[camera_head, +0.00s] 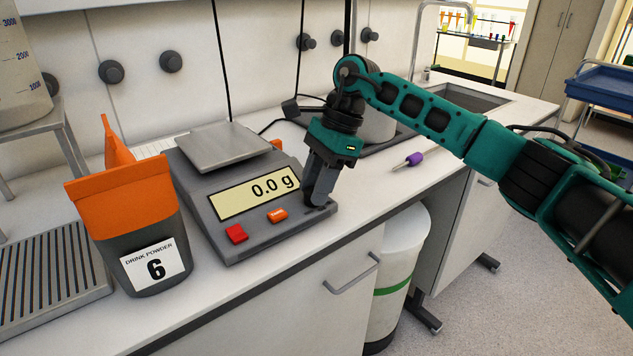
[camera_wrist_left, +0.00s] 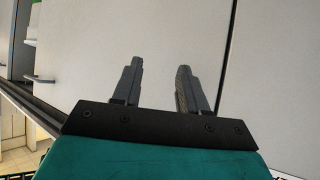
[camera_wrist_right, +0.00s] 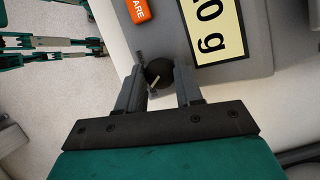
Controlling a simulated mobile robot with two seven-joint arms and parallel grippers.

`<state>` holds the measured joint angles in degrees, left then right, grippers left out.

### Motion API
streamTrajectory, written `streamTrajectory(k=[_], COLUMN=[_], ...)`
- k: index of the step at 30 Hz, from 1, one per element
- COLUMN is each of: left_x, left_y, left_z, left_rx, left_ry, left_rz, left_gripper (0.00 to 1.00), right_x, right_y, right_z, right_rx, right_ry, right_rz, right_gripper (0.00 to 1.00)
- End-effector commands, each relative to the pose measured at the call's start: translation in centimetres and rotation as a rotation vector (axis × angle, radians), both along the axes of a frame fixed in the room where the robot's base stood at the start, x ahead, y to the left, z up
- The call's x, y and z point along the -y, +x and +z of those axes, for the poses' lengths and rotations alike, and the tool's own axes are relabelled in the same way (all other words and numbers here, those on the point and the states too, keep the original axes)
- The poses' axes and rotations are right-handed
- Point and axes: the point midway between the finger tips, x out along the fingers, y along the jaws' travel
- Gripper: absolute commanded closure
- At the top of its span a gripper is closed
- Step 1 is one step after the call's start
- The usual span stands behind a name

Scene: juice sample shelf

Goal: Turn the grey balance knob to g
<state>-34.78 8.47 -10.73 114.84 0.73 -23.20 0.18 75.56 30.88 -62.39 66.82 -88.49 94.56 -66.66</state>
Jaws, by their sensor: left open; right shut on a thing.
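The grey balance (camera_head: 208,221) stands on the bench. Its display (camera_head: 259,193) reads 0.0 g. Its dark knob (camera_wrist_right: 158,74) sits at the front right corner and has a light pointer line. My right gripper (camera_wrist_right: 160,85) points down at that corner and is shut on the knob, with a finger on either side. In the head view the right gripper (camera_head: 318,200) hides most of the knob. My left gripper (camera_wrist_left: 158,75) is open and empty in front of pale cabinet panels. It is out of the head view.
A grey pouch labelled 6 (camera_head: 140,235) with an orange top stands left of the balance. A red button (camera_head: 237,233) and an orange button (camera_head: 277,215) are on the balance front. A purple-handled tool (camera_head: 414,158) lies right of my right gripper.

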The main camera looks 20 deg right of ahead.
Motion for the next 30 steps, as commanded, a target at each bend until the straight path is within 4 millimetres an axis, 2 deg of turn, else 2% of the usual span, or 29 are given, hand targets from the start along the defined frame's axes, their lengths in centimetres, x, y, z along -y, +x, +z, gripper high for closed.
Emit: streamTrajectory(k=[10, 27, 28, 30], left_x=[-0.02, 0.03, 0.04, 0.05], left_y=[-0.16, -0.19, -0.19, -0.20], left_z=[-0.12, -0.14, -0.14, -0.14], left_rx=[-0.004, -0.005, -0.005, -0.005], left_ry=[0.000, -0.001, -0.001, -0.001], left_rz=[0.001, 0.000, 0.000, 0.000], left_gripper=[0.57, 0.57, 0.57, 0.57], right_x=[-0.03, -0.02, -0.01, -0.01], right_y=[0.15, 0.15, 0.14, 0.14], right_z=[0.10, 0.08, 0.08, 0.07], right_rx=[0.004, 0.003, 0.003, 0.003], right_ry=[0.000, -0.001, -0.001, -0.001], right_rz=[0.150, 0.180, 0.180, 0.180], right_gripper=[0.95, 0.95, 0.63, 0.56])
